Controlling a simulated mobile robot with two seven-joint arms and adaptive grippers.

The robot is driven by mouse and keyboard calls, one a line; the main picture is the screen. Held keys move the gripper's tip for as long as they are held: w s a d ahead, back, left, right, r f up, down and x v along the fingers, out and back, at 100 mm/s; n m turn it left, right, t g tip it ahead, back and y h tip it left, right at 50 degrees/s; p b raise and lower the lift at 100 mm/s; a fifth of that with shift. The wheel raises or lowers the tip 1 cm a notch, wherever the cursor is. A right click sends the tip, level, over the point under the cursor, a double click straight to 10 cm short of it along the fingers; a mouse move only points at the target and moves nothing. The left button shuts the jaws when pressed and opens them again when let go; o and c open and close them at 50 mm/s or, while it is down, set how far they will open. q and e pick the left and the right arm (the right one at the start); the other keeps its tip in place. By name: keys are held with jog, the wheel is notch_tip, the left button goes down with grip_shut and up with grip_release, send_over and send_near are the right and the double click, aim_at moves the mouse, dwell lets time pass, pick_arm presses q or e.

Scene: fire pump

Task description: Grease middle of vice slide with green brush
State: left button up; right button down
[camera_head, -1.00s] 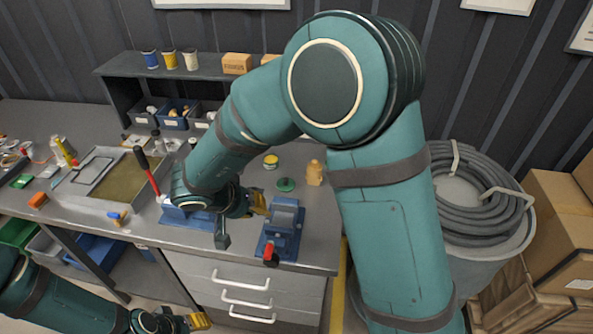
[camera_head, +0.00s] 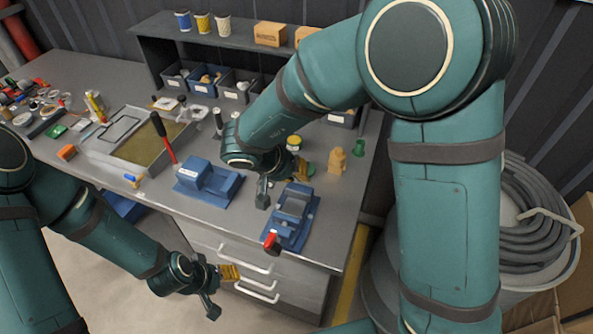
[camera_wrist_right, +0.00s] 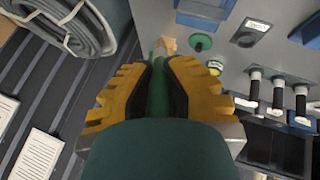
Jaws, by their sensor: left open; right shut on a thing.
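The blue vice (camera_head: 291,218) with a grey slide and a red-ended handle (camera_head: 271,243) stands near the bench's front right. A second blue fixture (camera_head: 205,181) stands left of it. My right gripper (camera_head: 297,174) is just behind the vice, partly hidden by its own arm. In the wrist view, my right gripper (camera_wrist_right: 160,85) is shut on a narrow green thing (camera_wrist_right: 159,92), apparently the green brush.
A tan figure-shaped object (camera_head: 337,162), a green object (camera_head: 358,147) and a yellow-topped jar (camera_head: 293,143) stand behind the vice. Bins (camera_head: 240,84) line the back.

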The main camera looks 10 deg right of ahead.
notch_tip(320, 180, down, 5)
jog(key=b, duration=0.6)
jog(key=shift+r+b, duration=0.2)
jog(key=shift+b, duration=0.15)
